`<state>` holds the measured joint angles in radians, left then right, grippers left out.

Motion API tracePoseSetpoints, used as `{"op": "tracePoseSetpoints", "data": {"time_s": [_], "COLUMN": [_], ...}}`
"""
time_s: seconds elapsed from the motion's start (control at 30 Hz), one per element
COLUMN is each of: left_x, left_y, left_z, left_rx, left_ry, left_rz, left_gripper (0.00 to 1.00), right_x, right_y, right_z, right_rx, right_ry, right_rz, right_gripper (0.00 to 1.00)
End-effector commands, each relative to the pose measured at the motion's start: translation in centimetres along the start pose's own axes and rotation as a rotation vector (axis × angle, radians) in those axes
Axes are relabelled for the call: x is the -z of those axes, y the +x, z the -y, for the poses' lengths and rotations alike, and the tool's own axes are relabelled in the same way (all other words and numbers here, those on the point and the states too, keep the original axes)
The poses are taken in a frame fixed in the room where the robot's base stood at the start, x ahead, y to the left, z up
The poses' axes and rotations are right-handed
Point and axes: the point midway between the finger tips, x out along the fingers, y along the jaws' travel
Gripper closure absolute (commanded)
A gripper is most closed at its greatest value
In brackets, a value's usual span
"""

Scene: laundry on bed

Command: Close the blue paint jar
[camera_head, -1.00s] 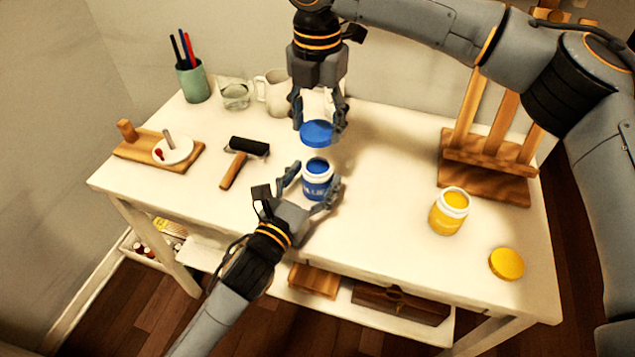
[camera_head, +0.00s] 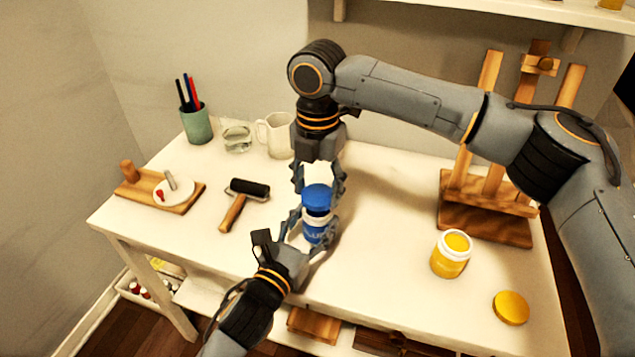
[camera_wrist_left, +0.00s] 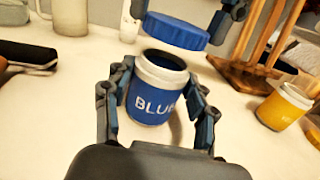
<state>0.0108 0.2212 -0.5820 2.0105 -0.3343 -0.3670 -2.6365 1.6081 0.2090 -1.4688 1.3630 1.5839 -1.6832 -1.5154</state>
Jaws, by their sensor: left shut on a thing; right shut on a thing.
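The blue paint jar (camera_head: 317,229) stands upright on the white table, labelled "BLUE" in the left wrist view (camera_wrist_left: 152,98). My left gripper (camera_head: 308,226) is shut around its sides. The blue lid (camera_head: 318,197) is held level by my right gripper (camera_head: 322,187), which comes down from above. In the left wrist view the lid (camera_wrist_left: 177,32) is just above the jar's mouth, a little to the right. A gap with the dark opening shows between them there, so the lid is apart from the rim.
An open yellow jar (camera_head: 451,254) and its yellow lid (camera_head: 511,308) are at the right. A wooden easel (camera_head: 485,215) stands behind them. A roller (camera_head: 243,193), a board with a palette (camera_head: 160,195), a green pen cup (camera_head: 197,125), a glass (camera_head: 237,138) and a mug (camera_head: 277,135) are at the left.

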Motion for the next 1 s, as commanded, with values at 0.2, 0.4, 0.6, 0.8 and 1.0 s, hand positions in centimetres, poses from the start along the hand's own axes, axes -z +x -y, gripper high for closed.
{"op": "tracePoseSetpoints", "data": {"time_s": [0.2,0.4,0.6,0.8,1.0], "left_x": [0.0,0.0,0.0,0.1,0.1], "left_y": [0.0,0.0,0.0,0.0,0.0], "left_z": [0.0,0.0,0.0,0.0,0.0], "left_rx": [0.000,0.000,0.000,0.000,0.000], "left_ry": [0.000,0.000,0.000,0.000,0.000], "left_rz": [-0.001,-0.001,-0.001,-0.001,-0.001], "left_gripper": [1.00,1.00,1.00,1.00,1.00], "right_x": [0.0,0.0,0.0,0.0,0.0], "right_y": [0.0,0.4,1.6,1.8,1.8], "right_z": [0.0,0.0,0.0,0.0,0.0], "right_rx": [0.000,0.001,0.001,0.000,0.000], "right_ry": [0.000,0.000,0.000,0.000,0.000], "right_rz": [0.000,-0.001,-0.001,0.000,0.000], "right_gripper": [0.56,0.56,0.56,0.56,0.56]}}
